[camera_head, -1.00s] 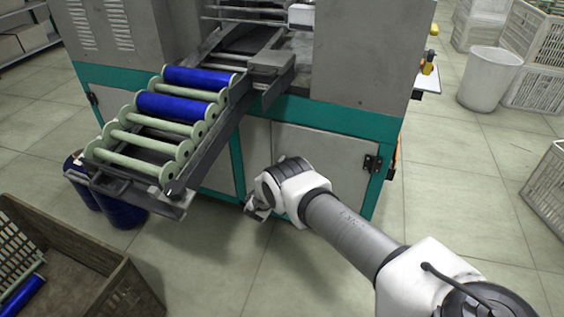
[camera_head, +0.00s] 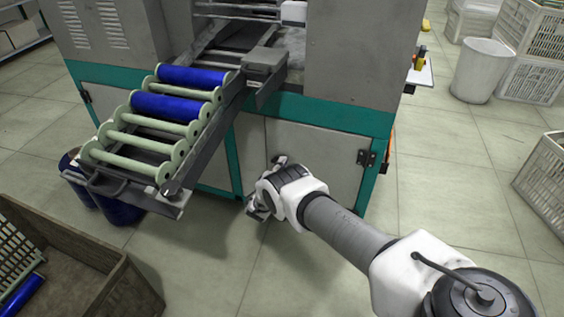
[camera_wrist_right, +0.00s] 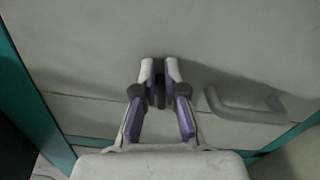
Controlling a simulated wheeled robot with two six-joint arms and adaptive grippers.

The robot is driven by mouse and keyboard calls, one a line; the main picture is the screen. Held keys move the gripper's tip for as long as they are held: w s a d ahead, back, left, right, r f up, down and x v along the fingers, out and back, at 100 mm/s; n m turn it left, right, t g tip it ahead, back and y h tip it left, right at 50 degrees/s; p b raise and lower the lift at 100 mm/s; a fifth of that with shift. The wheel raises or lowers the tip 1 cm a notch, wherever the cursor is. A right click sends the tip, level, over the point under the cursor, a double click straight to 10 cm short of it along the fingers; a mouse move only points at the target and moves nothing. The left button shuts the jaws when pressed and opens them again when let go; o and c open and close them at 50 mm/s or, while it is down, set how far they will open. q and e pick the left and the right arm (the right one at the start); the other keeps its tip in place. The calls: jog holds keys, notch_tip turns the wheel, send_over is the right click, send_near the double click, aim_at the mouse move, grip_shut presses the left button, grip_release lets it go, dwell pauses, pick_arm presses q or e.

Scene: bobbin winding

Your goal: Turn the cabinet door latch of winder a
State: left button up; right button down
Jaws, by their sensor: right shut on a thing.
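The cabinet door (camera_head: 318,150) is a grey panel in the green-framed lower front of the winder (camera_head: 355,55), and it looks closed. My right gripper is low at the left part of this door in the head view, its fingers largely hidden by my wrist. In the right wrist view, the right gripper (camera_wrist_right: 160,72) is shut on a small dark latch (camera_wrist_right: 158,94) against the grey panel. The fingers hide most of the latch, so its angle is hard to read. My left gripper is not in view.
A grey bar handle (camera_wrist_right: 245,108) stands out to the right of my fingers in the wrist view. A sloped rack (camera_head: 150,145) with blue and bare bobbins juts out left of my arm. A brown crate (camera_head: 75,265) is at lower left.

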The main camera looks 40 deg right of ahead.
jog(key=shift+w+a+f+m, duration=0.15)
jog(key=shift+m, duration=0.4)
jog(key=shift+w+a+f+m, duration=0.1)
jog(key=shift+a+m, duration=0.05)
jog(key=shift+m, duration=0.4)
jog(key=c, duration=1.5)
grip_release()
jog(key=shift+w, duration=0.1)
jog(key=shift+o, duration=1.3)
jog(key=shift+a, duration=0.1)
jog(key=v, duration=1.2)
